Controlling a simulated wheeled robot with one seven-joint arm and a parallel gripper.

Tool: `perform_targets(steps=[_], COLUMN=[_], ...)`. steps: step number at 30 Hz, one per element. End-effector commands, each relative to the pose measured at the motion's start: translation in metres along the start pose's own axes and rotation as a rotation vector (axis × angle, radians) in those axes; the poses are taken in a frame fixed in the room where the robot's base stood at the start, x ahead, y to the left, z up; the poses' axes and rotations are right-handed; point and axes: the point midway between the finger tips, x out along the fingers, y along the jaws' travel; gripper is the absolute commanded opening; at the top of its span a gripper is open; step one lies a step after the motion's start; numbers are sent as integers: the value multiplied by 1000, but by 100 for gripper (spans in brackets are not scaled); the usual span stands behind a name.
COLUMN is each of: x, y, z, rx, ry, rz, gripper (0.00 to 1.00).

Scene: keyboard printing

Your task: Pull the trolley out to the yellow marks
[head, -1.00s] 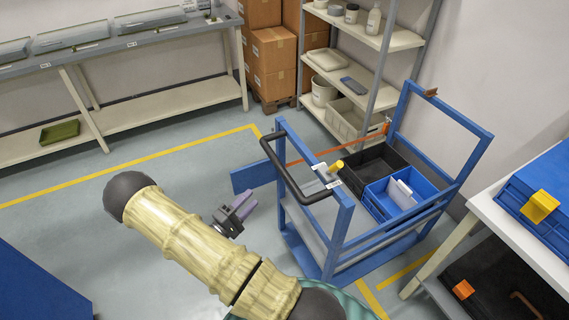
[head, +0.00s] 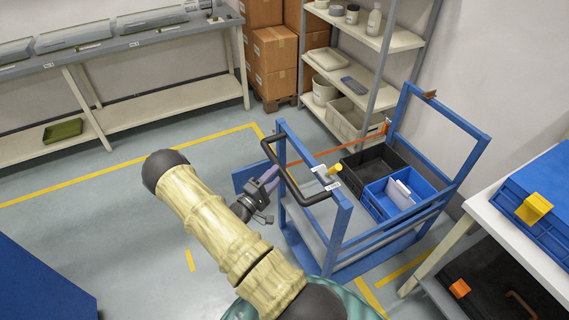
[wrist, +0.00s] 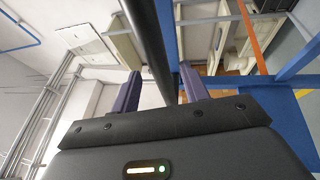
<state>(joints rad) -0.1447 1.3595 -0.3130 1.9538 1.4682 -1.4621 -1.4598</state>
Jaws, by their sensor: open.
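The trolley (head: 343,228) has a blue frame and stands by the shelf rack. Its black bar handle (head: 291,180) is on the left end, beside a yellow knob (head: 334,168). My gripper (head: 270,178) is open right at this handle. In the wrist view the handle (wrist: 150,45) runs between the two purple fingers of my gripper (wrist: 161,85); whether they touch it I cannot tell. A short yellow mark (head: 190,260) lies on the floor left of the trolley, and yellow lines (head: 404,269) lie by its right side.
The trolley carries a black crate (head: 368,162) and a blue crate (head: 378,205) with white papers. A shelf rack (head: 371,85) stands behind it, a white bench (head: 520,240) at right. A blue object (head: 40,285) is at lower left. Floor left of the trolley is clear.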

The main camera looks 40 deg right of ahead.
Motion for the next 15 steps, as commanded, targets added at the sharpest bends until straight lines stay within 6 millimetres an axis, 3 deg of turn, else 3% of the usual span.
perform_targets(steps=[6, 15], x=[37, 55], y=[2, 0], z=[0, -1], rx=[1, 1], ry=[-1, 3], rz=[0, 1], gripper=[45, 45])
